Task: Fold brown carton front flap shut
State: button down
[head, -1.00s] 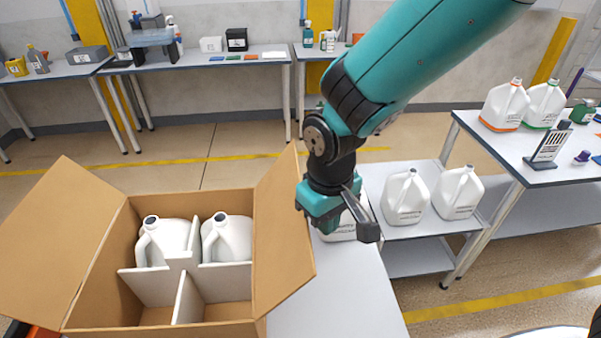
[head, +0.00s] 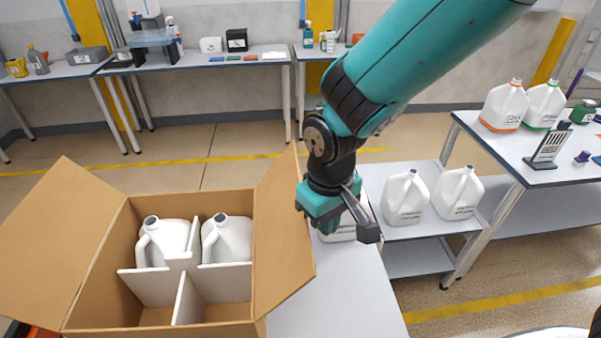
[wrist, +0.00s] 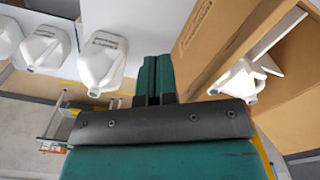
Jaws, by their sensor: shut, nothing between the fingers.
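The brown carton (head: 225,203) stands open at the lower left of the head view. Its left flap (head: 62,235) and right flap (head: 283,235) are spread outward. The front flap cannot be made out, as the front of the carton runs to the picture's bottom edge. Inside are white dividers and two white jugs (head: 228,238) in the rear compartments; the front ones look empty. My gripper (head: 368,232) is just right of the right flap, above the table. In the wrist view my gripper (wrist: 155,82) is shut and empty, with the carton (wrist: 205,45) to its right.
A white jug (head: 342,228) stands behind my gripper, partly hidden. Two more jugs (head: 404,197) stand on a low shelf to the right. The light table top (head: 335,295) right of the carton is bare. A bench (head: 545,178) with jugs and a rack stands at far right.

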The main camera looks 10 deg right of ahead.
aim_at(292, 232)
dwell(0.5)
jog(key=shift+a+r+p, duration=0.2)
jog(key=shift+a+p, duration=0.2)
jog(key=shift+a, duration=1.1)
jog(key=shift+a+r+p, duration=0.15)
jog(key=shift+a+p, duration=0.25)
jog(key=shift+a, duration=1.3)
jog(key=shift+a+f, duration=0.2)
jog(key=shift+a, duration=0.75)
jog(key=shift+a+f, duration=0.15)
jog(key=shift+a, duration=0.75)
jog(key=shift+s+a, duration=0.1)
jog(key=shift+a+f+p, duration=0.1)
jog(key=shift+a+p, duration=0.35)
jog(key=shift+a, duration=1.05)
